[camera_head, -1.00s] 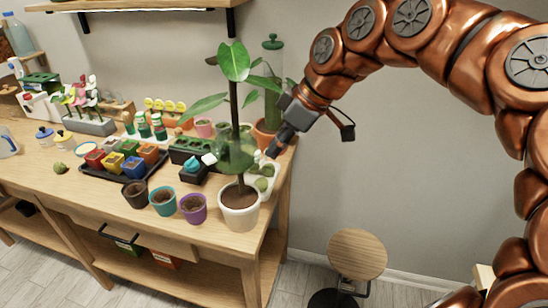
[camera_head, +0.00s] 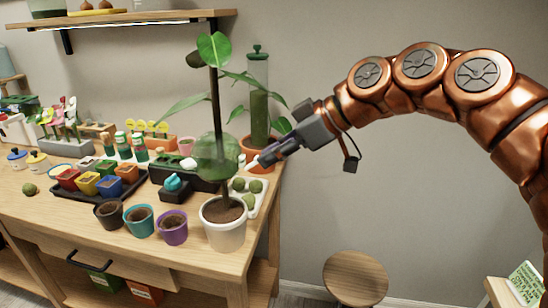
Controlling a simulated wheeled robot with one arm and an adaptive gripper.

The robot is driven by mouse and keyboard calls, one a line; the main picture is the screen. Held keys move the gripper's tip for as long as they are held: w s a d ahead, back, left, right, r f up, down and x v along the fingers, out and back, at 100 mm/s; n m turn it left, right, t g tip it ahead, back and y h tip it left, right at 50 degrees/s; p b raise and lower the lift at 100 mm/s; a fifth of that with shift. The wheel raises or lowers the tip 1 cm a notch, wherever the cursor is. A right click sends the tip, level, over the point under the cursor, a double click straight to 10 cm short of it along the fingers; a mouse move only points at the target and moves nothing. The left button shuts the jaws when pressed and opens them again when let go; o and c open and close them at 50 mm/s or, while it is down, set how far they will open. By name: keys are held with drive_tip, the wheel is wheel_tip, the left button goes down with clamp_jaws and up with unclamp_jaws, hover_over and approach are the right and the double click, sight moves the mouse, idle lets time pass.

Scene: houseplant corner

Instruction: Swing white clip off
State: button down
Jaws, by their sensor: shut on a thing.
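A tall potted plant in a white pot (camera_head: 224,232) stands at the table's front right corner. A see-through green ball (camera_head: 217,150) sits around its stem at mid-height. My gripper (camera_head: 260,161) reaches in from the right, just right of the ball.
A round stool (camera_head: 355,278) stands on the floor. Wall space at right is free.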

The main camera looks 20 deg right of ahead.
idle(0.3)
drive_tip(key=c, duration=1.1)
unclamp_jaws()
drive_tip(key=shift+s, duration=0.1)
drive_tip(key=shift+v, duration=6)
